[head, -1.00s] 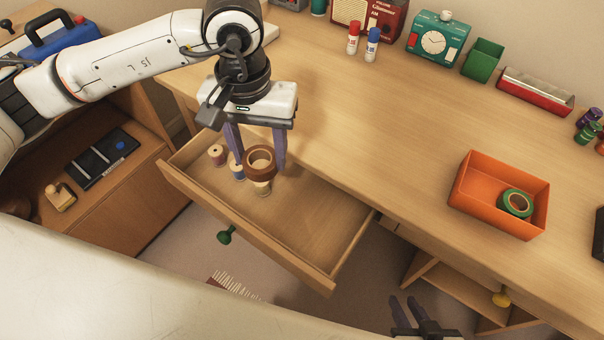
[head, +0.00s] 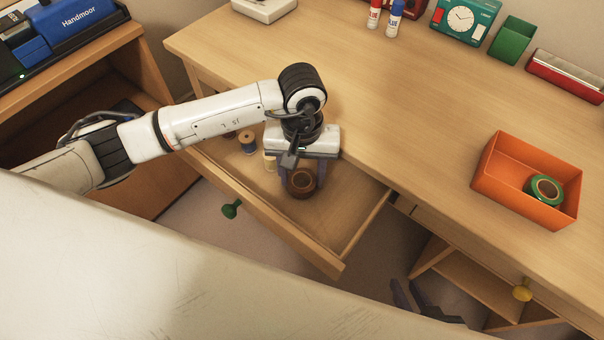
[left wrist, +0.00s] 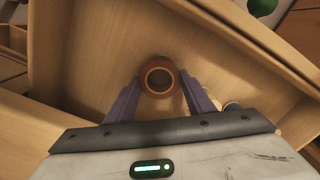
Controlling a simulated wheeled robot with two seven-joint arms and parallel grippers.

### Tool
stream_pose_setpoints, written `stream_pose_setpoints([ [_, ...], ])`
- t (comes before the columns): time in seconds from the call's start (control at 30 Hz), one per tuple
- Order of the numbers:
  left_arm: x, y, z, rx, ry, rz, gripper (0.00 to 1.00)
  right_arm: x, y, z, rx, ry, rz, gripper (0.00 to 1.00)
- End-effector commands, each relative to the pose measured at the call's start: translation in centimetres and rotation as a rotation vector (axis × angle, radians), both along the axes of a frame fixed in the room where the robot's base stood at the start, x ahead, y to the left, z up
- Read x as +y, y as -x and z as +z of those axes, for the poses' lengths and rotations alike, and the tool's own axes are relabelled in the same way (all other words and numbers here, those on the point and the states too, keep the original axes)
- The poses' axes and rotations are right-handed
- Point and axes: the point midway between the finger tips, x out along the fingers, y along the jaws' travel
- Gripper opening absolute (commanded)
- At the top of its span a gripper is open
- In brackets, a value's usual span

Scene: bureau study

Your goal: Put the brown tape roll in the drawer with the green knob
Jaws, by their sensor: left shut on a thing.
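The brown tape roll (head: 302,193) is between the fingers of my left gripper (head: 302,181), which is shut on it. The roll is low inside the open drawer (head: 345,210); I cannot tell whether it touches the floor. This drawer has the green knob (head: 231,209) on its front. In the left wrist view the roll (left wrist: 158,93) sits between the two purple fingers (left wrist: 160,92), over the drawer's bare wood. My right gripper (head: 415,292) is at the bottom of the head view, its fingers apart and empty.
Thread spools, including a blue one (head: 247,142), stand in the drawer left of the roll. The drawer's right part is bare. An orange tray (head: 500,190) with a green tape roll (head: 544,188) is on the desk. A yellow knob (head: 522,290) is at lower right.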

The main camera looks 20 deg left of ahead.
Motion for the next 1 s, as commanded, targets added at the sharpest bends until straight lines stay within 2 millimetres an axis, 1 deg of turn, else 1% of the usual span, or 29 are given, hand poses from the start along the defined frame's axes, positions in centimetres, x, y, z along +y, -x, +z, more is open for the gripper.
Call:
stream_pose_setpoints([
  [0.07,-0.1,0.0,-0.5,0.001,0.001,-0.001,0.26,0.0,0.0,0.0,0.000,-0.001,-0.001,0.24],
  [0.27,0.0,0.0,-0.5,-0.001,0.001,-0.001,0.26,0.0,0.0,-0.1,0.000,0.000,-0.001,0.24],
  [0.4,0.0,0.0,-1.1,-0.001,0.000,-0.001,0.26,0.0,0.0,-0.7,0.000,-0.001,-0.001,0.24],
  [0.43,0.0,0.0,-0.9,-0.001,0.000,-0.001,0.52,0.0,0.0,-0.5,0.001,-0.002,-0.002,0.24],
  [0.5,0.0,0.0,-0.8,-0.001,0.000,-0.001,0.64,0.0,0.0,-0.5,0.001,-0.002,-0.002,0.24],
  [0.53,0.0,0.0,-0.8,-0.001,0.000,-0.001,0.67,0.0,0.0,-0.4,0.001,-0.002,-0.002,0.24],
  [0.83,0.0,0.0,-0.7,0.000,0.000,-0.001,0.67,0.0,0.0,-0.2,-0.001,-0.002,-0.001,0.24],
  [0.93,0.0,0.0,-0.1,0.000,0.001,0.000,0.67,-0.1,0.0,0.4,-0.001,0.000,-0.001,0.24],
  [1.0,0.0,-0.2,0.7,-0.006,0.002,-0.001,0.67,-0.1,-0.1,0.2,-0.002,0.000,-0.002,0.24],
])
